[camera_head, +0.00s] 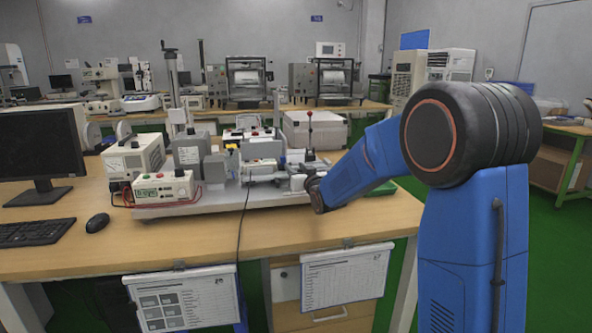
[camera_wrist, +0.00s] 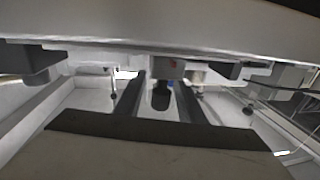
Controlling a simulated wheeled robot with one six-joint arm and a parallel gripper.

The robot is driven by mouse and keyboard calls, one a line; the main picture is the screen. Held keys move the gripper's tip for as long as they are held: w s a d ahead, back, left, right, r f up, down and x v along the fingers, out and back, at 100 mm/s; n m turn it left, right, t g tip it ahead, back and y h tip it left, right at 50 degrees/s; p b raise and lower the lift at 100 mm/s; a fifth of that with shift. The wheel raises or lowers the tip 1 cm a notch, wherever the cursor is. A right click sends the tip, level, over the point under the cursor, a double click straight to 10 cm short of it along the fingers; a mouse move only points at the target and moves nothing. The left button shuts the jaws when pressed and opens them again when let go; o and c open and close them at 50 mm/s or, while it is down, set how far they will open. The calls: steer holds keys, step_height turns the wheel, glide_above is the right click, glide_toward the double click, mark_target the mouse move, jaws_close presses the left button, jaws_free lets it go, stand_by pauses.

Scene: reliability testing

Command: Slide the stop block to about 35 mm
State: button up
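A grey test rig stands on a light base plate (camera_head: 225,200) on the wooden bench. Near its right end are grey blocks and an upright lever with a red knob (camera_head: 309,114). I cannot tell for sure which part is the stop block. My gripper (camera_wrist: 160,108) shows two dark fingers in the wrist view, spread apart. A dark rounded post (camera_wrist: 161,96) appears between them, with a gap on each side. A grey block with a small red mark (camera_wrist: 168,67) lies just beyond. In the head view my arm mostly hides the gripper, at the rig's right end.
A meter box (camera_head: 163,187) with red cables sits at the rig's front left. A monitor (camera_head: 40,148), keyboard (camera_head: 36,232) and mouse (camera_head: 97,222) are further left. A black cable (camera_head: 240,235) hangs over the bench's front edge. The front strip of wooden bench (camera_head: 200,247) is mostly clear.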

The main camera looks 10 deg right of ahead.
steer(key=shift+c, duration=0.6)
jaws_close()
steer(key=shift+a, duration=1.2)
steer(key=shift+o, duration=0.6)
jaws_free()
steer(key=s+d, duration=0.2)
steer(key=s, duration=1.5)
steer(key=shift+d, duration=0.4)
